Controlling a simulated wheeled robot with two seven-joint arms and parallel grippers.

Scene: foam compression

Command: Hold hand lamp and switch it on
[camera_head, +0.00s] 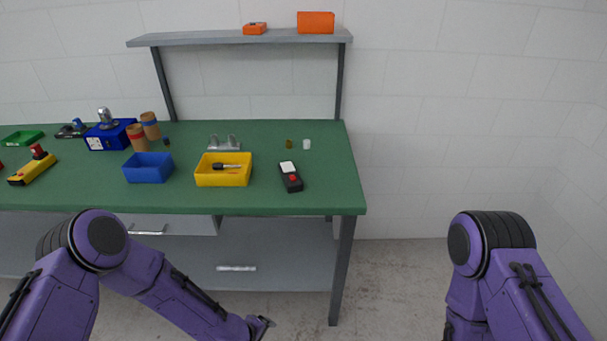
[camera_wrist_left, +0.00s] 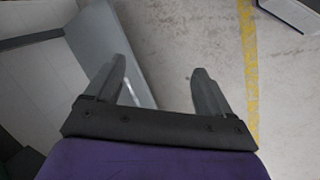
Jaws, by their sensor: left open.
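The hand lamp is most likely the dark handheld device (camera_head: 290,177) with a white patch at its far end and a red button. It lies on the green table top near the right end, just right of the yellow bin. My left gripper (camera_head: 262,325) hangs low in front of the table, well below the top and apart from the device. In the left wrist view my left gripper (camera_wrist_left: 155,88) is open and empty, with bare floor beyond its fingers. My right arm shows at the right; its gripper is out of view.
The green table (camera_head: 260,205) holds a yellow bin (camera_head: 223,179) with a dark tool in it, and a blue bin (camera_head: 148,176). A yellow box with a red button (camera_head: 32,170) lies far left. A shelf (camera_head: 200,39) stands above the back. Floor right of the table is free.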

